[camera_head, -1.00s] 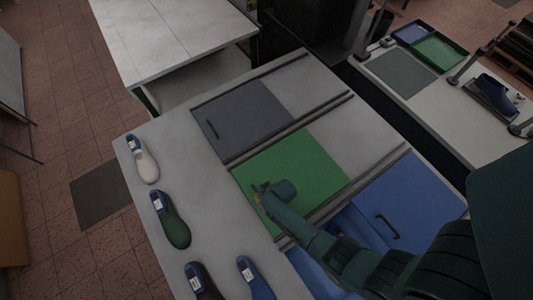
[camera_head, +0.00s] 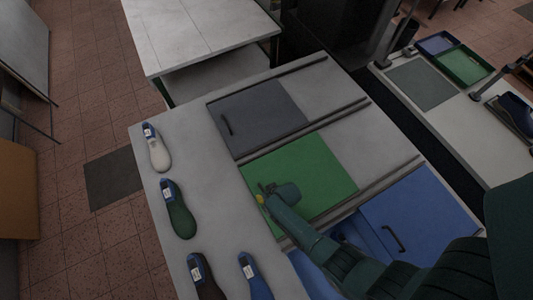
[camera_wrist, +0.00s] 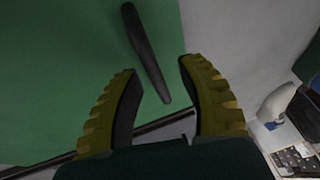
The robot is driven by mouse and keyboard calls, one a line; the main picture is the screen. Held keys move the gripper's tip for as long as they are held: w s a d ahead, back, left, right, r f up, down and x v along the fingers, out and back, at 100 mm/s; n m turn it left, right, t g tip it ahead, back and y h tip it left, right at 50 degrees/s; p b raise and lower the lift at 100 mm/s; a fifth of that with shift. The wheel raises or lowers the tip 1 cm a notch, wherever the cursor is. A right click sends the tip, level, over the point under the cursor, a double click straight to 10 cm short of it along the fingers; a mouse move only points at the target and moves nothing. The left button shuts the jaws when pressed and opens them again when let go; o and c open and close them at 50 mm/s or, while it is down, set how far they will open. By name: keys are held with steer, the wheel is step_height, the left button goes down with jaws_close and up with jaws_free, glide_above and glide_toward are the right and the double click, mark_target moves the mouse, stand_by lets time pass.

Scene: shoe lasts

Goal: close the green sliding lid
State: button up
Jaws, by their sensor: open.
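The green sliding lid (camera_head: 318,172) lies flat in the middle track of the grey table, at the track's left end. In the wrist view the lid (camera_wrist: 75,60) fills the left side, and its dark bar handle (camera_wrist: 147,55) slants down between my fingers. My gripper (camera_wrist: 157,75) is open, with one yellow ribbed finger on each side of the handle, apart from it. In the head view my gripper (camera_head: 264,193) is over the lid near its left edge and hides the handle.
A grey lid (camera_head: 258,115) lies in the far track. A blue lid (camera_head: 418,218) sits to the right in the near track, its blue bin (camera_head: 315,277) open beside it. White (camera_head: 158,152), green (camera_head: 180,213), brown and blue lasts line the table's left side.

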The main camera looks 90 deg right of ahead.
steer(key=v, duration=1.2)
